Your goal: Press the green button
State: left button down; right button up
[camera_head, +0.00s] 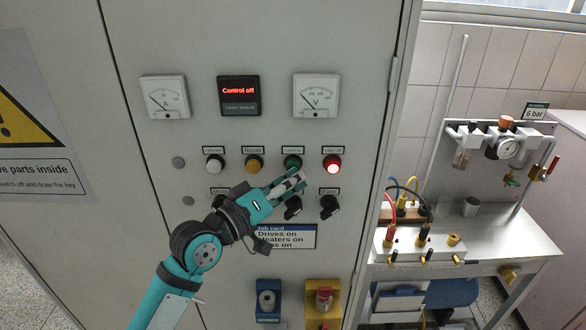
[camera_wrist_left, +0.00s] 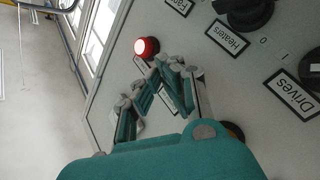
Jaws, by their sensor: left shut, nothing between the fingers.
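The green button (camera_head: 292,161) is in the row of round buttons on the grey cabinet door, between the yellow button (camera_head: 254,163) and the lit red button (camera_head: 332,163). My left gripper (camera_head: 296,180) is shut and empty, with its fingertips just below the green button in the head view. I cannot tell whether they touch the panel. In the left wrist view, the shut fingers (camera_wrist_left: 170,75) are in front of the panel near the lit red button (camera_wrist_left: 147,47). I cannot make out the green button there; the fingers may hide it.
A white button (camera_head: 215,163) is at the row's left end. Black rotary knobs (camera_head: 329,206) are below the row, partly hidden by my gripper. A display (camera_head: 239,96) reads "Control off" between two meters. A workbench (camera_head: 500,240) with cables stands to the right.

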pick_arm(q)
jog(key=shift+w, duration=0.15)
jog(key=shift+r, duration=0.1)
dwell(0.4)
jog(key=shift+s+p, duration=0.5)
jog(key=shift+s, duration=0.4)
jog(key=s+p, duration=0.2)
jog(key=s, duration=0.3)
jog(key=shift+p, duration=0.3)
